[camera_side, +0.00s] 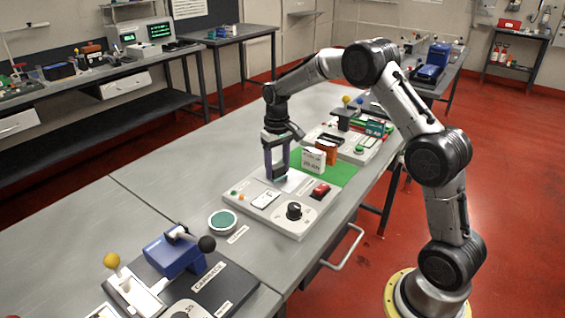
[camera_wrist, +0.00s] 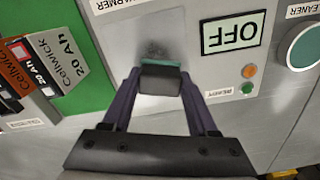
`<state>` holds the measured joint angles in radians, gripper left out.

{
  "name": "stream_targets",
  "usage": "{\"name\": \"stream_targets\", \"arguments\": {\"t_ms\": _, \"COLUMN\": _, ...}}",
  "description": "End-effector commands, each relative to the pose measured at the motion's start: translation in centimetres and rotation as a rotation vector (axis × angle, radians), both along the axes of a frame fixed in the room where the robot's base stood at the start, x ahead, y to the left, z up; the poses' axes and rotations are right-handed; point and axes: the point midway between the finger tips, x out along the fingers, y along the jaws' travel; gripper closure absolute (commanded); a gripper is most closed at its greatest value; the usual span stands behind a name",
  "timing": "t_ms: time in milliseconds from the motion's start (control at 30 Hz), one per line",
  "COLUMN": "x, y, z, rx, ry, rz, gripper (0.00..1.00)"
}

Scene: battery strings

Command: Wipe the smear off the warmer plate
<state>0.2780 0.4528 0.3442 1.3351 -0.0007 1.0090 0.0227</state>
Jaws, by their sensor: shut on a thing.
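My gripper (camera_side: 276,174) is shut on a small dark block with a teal underside. In the wrist view my gripper (camera_wrist: 160,80) holds this wiper block (camera_wrist: 161,79) over the near part of the warmer plate (camera_wrist: 118,38), a grey square on the warmer unit. The dark, speckled smear (camera_wrist: 154,50) shows on the plate just beyond the block. Part of the plate is hidden under the block and fingers. I cannot tell whether the block touches the plate. In the side view the gripper points down at the back of the white warmer unit (camera_side: 262,222).
The unit carries an OFF display (camera_wrist: 233,34), a black knob (camera_side: 294,211) and a red switch (camera_side: 320,190). A round green cleaner pad (camera_side: 222,221) lies to its left. A white battery pack (camera_side: 313,162) and an orange one (camera_side: 327,152) stand close by on a green mat (camera_side: 345,172).

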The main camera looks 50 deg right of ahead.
Motion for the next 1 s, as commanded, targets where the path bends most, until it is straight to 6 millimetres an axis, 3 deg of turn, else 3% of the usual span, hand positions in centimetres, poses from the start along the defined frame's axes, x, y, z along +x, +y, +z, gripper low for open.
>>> {"name": "stream_targets", "arguments": {"t_ms": 300, "x": -0.1, "y": 2.6, "z": -0.1, "rx": 0.001, "ry": 0.005, "rz": -0.001, "gripper": 0.85}}
{"name": "stream_targets", "arguments": {"t_ms": 1000, "x": -0.1, "y": -4.1, "z": -0.1, "rx": 0.001, "ry": 0.004, "rz": -0.003, "gripper": 0.85}}
